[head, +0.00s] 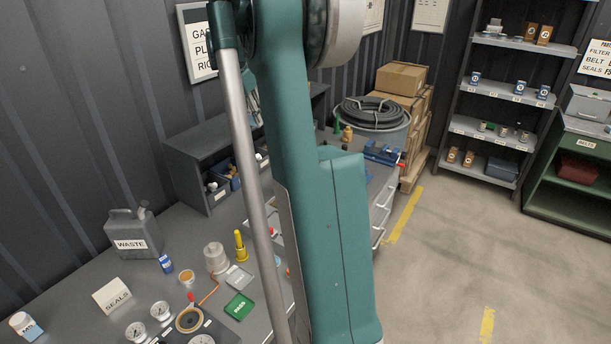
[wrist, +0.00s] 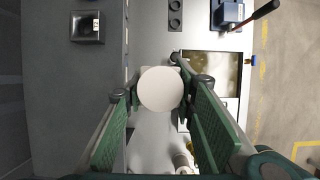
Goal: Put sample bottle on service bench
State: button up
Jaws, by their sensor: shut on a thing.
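In the wrist view my gripper (wrist: 161,90) is shut on a round white-topped thing, seen end-on, which I take to be the sample bottle (wrist: 160,89). Its sides and label are hidden. It is held above a light grey bench top (wrist: 150,40); I cannot tell how high. In the head view my arm covers the middle, and the bottle cannot be made out. A grey bench (head: 75,290) fills the lower left there, and a further bench section with a blue vise (head: 383,153) shows behind my arm.
A raised grey shelf (head: 195,160) stands behind.

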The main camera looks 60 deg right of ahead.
notch_tip(320, 180, down, 17)
jog(key=shift+w+a+f, duration=0.15)
jog(key=shift+w, duration=0.05)
jog(key=shift+f, duration=0.1)
dwell(0.3)
notch_tip(320, 180, down, 13)
jog(key=shift+f+b, duration=0.15)
jog(key=shift+b, duration=0.3)
dwell(0.3)
jog(key=shift+f, duration=2.25)
jog(key=shift+f, duration=0.1)
